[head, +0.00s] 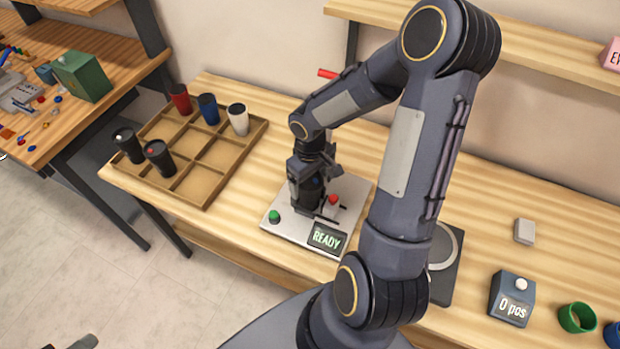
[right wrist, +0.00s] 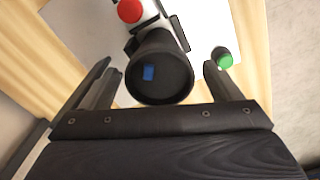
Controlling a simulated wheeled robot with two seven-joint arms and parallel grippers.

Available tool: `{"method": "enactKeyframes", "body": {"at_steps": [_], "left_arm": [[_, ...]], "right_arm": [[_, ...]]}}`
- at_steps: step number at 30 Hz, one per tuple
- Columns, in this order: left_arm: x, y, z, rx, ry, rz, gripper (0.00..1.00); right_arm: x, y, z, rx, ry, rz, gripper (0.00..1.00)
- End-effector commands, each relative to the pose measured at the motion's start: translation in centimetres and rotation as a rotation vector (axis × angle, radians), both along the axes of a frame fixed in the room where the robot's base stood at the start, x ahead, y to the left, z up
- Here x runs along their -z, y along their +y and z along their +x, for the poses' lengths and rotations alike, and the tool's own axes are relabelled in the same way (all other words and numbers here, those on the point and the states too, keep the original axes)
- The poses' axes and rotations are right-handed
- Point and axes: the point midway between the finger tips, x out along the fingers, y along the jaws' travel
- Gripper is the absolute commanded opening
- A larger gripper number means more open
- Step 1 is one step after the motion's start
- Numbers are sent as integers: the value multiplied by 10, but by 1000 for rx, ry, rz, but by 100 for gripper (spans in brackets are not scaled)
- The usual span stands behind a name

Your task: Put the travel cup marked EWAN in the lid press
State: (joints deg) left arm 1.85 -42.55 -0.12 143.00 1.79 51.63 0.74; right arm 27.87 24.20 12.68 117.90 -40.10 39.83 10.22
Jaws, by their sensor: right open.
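A black travel cup (right wrist: 165,88) with a blue mark on its top stands upright on a light plate with a READY display (head: 327,238). No name can be read on the cup. My right gripper (right wrist: 158,68) is open, with one finger on each side of the cup and visible gaps to it. In the head view the right gripper (head: 315,172) is above that plate and hides much of the cup. A dark device with a pale ring (head: 457,262) is partly hidden behind my right arm; I cannot tell which device is the lid press.
A wooden divided tray (head: 208,192) at left holds red, blue, white and black cups. The plate has a green button (head: 274,216) and a red button (head: 333,199). A pink "EW" sign (head: 612,55) is on the shelf.

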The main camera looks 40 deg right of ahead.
Motion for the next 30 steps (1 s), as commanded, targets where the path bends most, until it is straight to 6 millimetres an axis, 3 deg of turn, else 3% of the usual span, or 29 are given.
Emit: {"method": "enactKeyframes", "body": {"at_steps": [12, 20, 25, 30], "left_arm": [[1, 0, 0, 0, 1, 0, 36], [2, 0, 0, 0, 1, 0, 36], [2, 0, 0, 0, 1, 0, 36], [2, 0, 0, 0, 1, 0, 36]], "right_arm": [[-87, 0, 1, 1, -7, -2, 84], [-116, 1, 0, 1, -7, 0, 84], [-144, 17, -24, 36, -79, 20, 84], [-176, 53, -75, 119, -234, 118, 84]]}}
